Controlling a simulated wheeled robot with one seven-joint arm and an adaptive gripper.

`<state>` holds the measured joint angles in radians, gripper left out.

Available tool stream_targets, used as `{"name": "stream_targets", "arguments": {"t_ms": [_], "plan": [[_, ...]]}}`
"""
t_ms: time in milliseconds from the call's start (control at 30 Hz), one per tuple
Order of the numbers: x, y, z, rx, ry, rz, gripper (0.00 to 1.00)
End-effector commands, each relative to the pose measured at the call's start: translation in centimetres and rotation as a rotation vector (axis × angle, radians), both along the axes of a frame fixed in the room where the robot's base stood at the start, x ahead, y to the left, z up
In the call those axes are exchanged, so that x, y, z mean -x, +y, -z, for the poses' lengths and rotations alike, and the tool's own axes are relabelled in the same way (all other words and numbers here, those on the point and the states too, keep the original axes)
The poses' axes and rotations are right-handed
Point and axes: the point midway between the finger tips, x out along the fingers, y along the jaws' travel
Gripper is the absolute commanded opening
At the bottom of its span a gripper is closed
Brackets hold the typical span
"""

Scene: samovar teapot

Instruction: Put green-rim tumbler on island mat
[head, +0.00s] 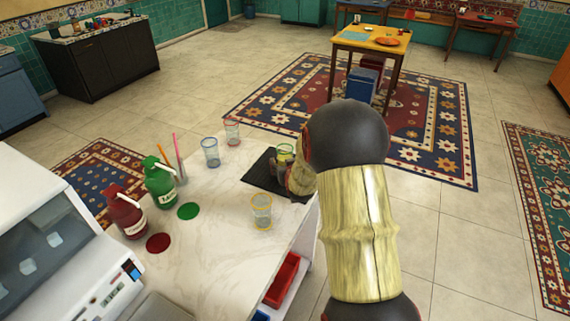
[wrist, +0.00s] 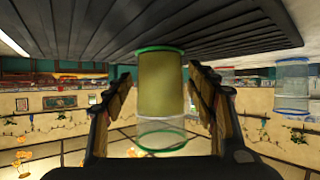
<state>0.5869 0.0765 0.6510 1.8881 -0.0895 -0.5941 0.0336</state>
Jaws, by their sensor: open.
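The green-rim tumbler (head: 285,151) is clear with a yellowish filling and stands on the dark island mat (head: 258,173), partly hidden by my gripper in the head view. The wrist view is upside down: the ribbed mat (wrist: 120,32) is at the top, and the tumbler (wrist: 160,92) meets it with its green base, its green rim pointing away. My gripper (wrist: 159,88) is open, with one finger on each side of the tumbler. Gaps show between both fingers and the glass. In the head view my gripper (head: 284,170) is low over the mat.
A yellow-rim tumbler (head: 261,212) stands in front of the mat. A blue-rim tumbler (head: 210,153) and a red-rim tumbler (head: 232,132) stand to its left. Green (head: 160,184) and red (head: 126,214) bottles and two coasters are farther left. The counter (head: 215,245) is clear between.

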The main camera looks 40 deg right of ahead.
Motion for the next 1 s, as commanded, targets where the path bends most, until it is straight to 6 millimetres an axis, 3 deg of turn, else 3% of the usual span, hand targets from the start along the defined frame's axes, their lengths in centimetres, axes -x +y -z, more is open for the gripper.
{"name": "stream_targets", "arguments": {"t_ms": [400,1000], "plan": [[0.2,0.1,-0.6,0.000,0.000,0.000,0.58],[8.2,4.8,-5.2,0.001,-0.002,0.001,0.58]]}}
